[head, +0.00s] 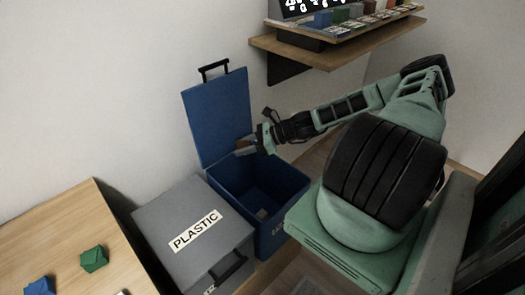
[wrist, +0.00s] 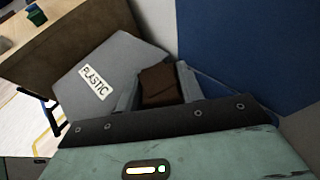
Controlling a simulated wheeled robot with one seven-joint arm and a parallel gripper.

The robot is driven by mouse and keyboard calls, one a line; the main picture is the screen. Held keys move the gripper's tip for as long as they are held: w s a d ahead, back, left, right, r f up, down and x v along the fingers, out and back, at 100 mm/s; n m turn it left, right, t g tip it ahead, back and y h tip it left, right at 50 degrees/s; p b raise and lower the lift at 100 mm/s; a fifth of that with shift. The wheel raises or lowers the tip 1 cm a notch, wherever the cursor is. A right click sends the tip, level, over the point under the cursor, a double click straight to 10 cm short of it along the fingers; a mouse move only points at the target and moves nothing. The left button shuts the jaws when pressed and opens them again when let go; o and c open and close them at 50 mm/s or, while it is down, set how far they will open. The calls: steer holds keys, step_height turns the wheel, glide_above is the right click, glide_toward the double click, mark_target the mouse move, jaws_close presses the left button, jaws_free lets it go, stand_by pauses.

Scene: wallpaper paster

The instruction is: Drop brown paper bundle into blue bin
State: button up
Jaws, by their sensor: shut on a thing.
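The brown paper bundle (wrist: 158,85) is between my gripper's fingers in the wrist view. In the head view the bundle (head: 243,143) is a small brown patch at the fingertips. My gripper (head: 250,147) is shut on it, and it also shows in the wrist view (wrist: 157,92). The gripper is over the blue bin (head: 283,215), near its raised lid (head: 218,117). In the wrist view the blue lid (wrist: 245,50) fills the upper right.
A grey bin labelled PLASTIC (head: 194,235) stands shut, left of the blue bin. A wooden table (head: 60,235) at the lower left bears a green bundle (head: 93,259) and a blue bundle (head: 41,287). A wall shelf (head: 340,48) with several small items is above right.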

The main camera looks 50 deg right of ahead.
steer(key=s+d+f+b, duration=0.1)
steer(key=d+f+b, duration=0.3)
steer(key=f+b, duration=0.3)
steer(key=shift+s+d+f+m+h, duration=0.3)
steer(key=shift+s+d+f, duration=0.1)
steer(key=shift+f, duration=0.25)
steer(key=o, duration=1)
steer(key=v, duration=1.7)
steer(key=shift+s+f+p, duration=0.15)
steer(key=shift+s+p, duration=0.15)
